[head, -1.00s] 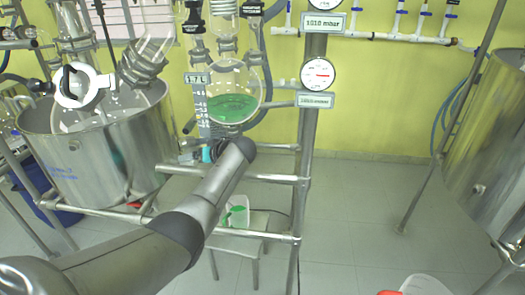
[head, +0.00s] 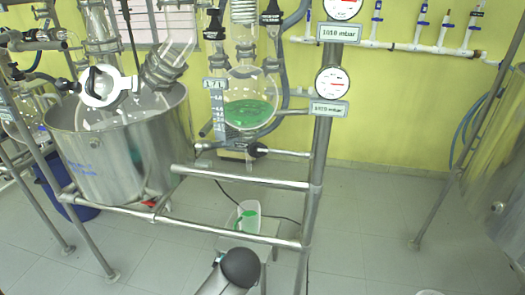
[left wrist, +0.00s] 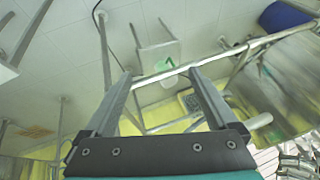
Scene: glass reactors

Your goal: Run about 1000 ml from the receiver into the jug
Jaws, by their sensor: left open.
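The receiver (head: 250,108) is a round glass flask on the frame, with green liquid in its lower part. A scale strip (head: 218,112) stands at its left. Below it is an outlet valve with a black part (head: 257,149). The jug (head: 247,217) is translucent white with some green in it and stands on a low stool under the frame. The jug also shows in the left wrist view (left wrist: 169,52), beyond the fingers. My right gripper is not in view.
A steel rail (head: 240,181) crosses above the jug, and a lower rail (head: 225,234) runs in front of the stool (head: 262,228). An upright post (head: 318,170) with gauges stands at the right. A large steel vessel (head: 120,150) is at the left. Floor at right is mostly clear.

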